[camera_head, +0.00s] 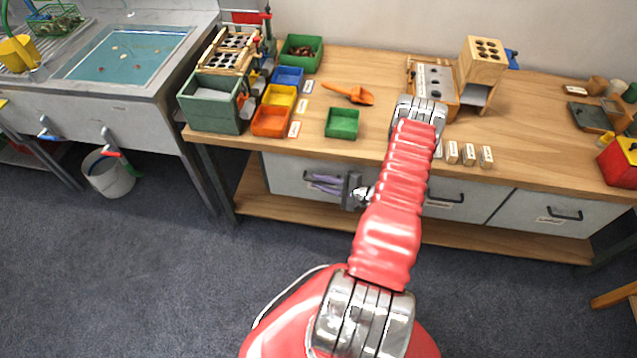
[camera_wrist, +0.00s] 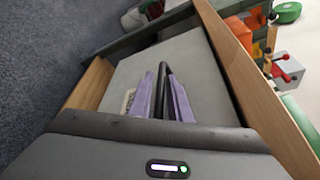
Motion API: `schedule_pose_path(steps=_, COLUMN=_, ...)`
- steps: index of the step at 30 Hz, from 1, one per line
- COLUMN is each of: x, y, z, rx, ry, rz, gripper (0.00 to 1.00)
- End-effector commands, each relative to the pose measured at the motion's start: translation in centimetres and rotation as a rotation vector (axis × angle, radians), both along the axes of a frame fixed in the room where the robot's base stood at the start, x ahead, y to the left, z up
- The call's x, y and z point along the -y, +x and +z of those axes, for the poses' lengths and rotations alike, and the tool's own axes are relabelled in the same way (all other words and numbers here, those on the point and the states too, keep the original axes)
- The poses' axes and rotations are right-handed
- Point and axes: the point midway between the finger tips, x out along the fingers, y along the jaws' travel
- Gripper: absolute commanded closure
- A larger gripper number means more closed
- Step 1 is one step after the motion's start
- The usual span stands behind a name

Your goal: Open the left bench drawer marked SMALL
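The left bench drawer (camera_head: 284,170) is a pale grey front below the wooden worktop, and it sits flush in the bench. Its front also fills the middle of the wrist view (camera_wrist: 190,60). My gripper (camera_head: 324,184) is at this drawer, with its two purple fingers on either side of the dark bar handle (camera_wrist: 163,80). The fingers lie close against the handle with little or no gap, so they look shut on it. A small label (camera_wrist: 128,100) shows partly beside one finger. Its writing cannot be read.
The middle drawer's handle (camera_head: 445,198) and the right drawer (camera_head: 556,212) are to the right, both shut. A low wooden shelf (camera_head: 285,207) runs beneath. The worktop above holds bins, an orange scoop (camera_head: 350,94) and small labelled blocks. Open floor (camera_head: 150,270) lies in front.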

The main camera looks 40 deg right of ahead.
Motion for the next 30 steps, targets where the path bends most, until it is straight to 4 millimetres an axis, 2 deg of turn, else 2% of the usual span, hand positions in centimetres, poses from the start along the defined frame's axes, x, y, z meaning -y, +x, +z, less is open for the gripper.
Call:
schedule_pose_path(steps=11, x=-0.12, y=0.45, z=-0.09, rx=0.000, ry=0.000, rz=-0.001, gripper=0.84)
schedule_pose_path(steps=18, x=-0.13, y=0.42, z=-0.11, rx=0.000, ry=0.000, rz=-0.001, gripper=1.00)
schedule_pose_path(steps=30, x=-0.17, y=0.36, z=-0.19, rx=-0.002, ry=0.001, rz=-0.002, gripper=1.00)
